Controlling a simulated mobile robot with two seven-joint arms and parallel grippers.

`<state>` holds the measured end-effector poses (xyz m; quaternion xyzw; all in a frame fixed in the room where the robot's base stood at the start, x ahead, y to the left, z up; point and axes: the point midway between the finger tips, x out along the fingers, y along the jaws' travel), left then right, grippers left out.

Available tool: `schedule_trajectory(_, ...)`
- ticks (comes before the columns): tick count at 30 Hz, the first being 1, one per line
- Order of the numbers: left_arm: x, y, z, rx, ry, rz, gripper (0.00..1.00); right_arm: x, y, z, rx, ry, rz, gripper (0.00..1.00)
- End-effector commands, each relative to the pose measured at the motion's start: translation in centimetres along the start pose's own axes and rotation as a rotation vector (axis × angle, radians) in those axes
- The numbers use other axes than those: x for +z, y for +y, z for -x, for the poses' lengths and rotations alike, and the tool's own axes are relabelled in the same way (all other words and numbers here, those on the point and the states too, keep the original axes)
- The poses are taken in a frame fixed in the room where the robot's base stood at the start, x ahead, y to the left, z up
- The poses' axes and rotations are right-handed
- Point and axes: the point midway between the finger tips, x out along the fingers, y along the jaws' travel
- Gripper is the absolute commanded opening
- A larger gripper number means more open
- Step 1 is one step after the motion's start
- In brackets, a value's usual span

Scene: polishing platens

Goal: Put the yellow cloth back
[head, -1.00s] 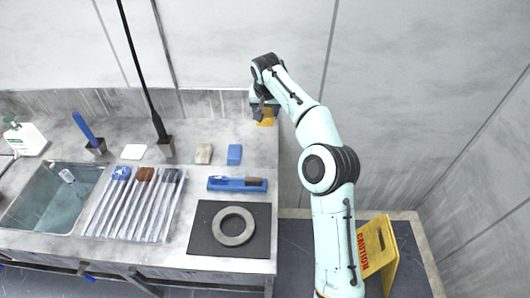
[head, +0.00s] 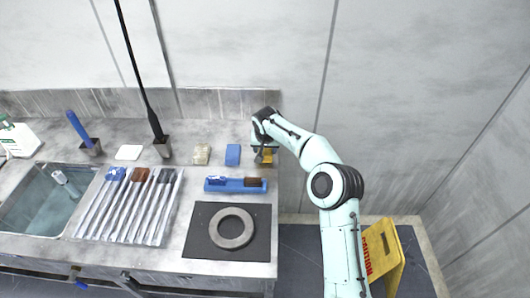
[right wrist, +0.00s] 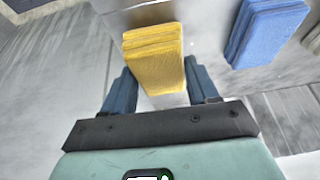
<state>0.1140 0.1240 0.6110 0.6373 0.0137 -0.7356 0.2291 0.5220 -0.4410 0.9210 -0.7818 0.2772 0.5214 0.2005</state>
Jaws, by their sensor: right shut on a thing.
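The yellow cloth (right wrist: 154,60) is a folded stack between the two fingers of my right gripper (right wrist: 156,90) in the right wrist view. The gripper is shut on it. In the head view the yellow cloth (head: 266,157) shows just below my right gripper (head: 263,150), at the back right corner of the grey counter (head: 130,255). I cannot tell whether the cloth touches the counter. A blue folded cloth (head: 233,155) lies to its left; it also shows in the right wrist view (right wrist: 266,30). My left gripper is not in view.
A beige block (head: 201,154) and a white pad (head: 128,152) lie farther left. In front are a blue tray with brushes (head: 236,185), a black mat (head: 198,238) with a grey ring (head: 231,245), a brush rack (head: 85,228) and a sink (head: 45,205). A yellow caution sign (head: 390,265) stands right of the counter.

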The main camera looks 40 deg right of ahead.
Motion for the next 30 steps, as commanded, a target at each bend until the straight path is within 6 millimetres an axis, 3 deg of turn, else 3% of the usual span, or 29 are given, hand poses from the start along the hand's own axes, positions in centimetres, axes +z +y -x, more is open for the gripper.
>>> schedule_trajectory(3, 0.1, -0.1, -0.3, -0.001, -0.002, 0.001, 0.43, 0.6, 0.0, -1.4, -0.001, 0.000, 0.001, 0.30)
schedule_trajectory(14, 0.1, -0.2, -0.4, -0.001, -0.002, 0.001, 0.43, 0.7, 0.0, -1.7, -0.001, 0.002, 0.000, 0.30)
schedule_trajectory(15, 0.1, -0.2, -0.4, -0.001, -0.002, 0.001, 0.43, 0.7, 0.0, -1.8, -0.001, 0.002, 0.000, 0.62)
schedule_trajectory(17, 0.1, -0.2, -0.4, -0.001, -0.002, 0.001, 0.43, 0.7, 0.0, -1.7, -0.001, 0.001, 0.000, 0.82)
schedule_trajectory(26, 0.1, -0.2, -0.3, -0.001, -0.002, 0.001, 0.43, 0.7, 0.0, -1.7, -0.001, 0.001, 0.000, 0.84)
schedule_trajectory(30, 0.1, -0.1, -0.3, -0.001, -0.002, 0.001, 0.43, 0.5, 0.0, -0.6, -0.001, 0.004, 0.000, 0.84)
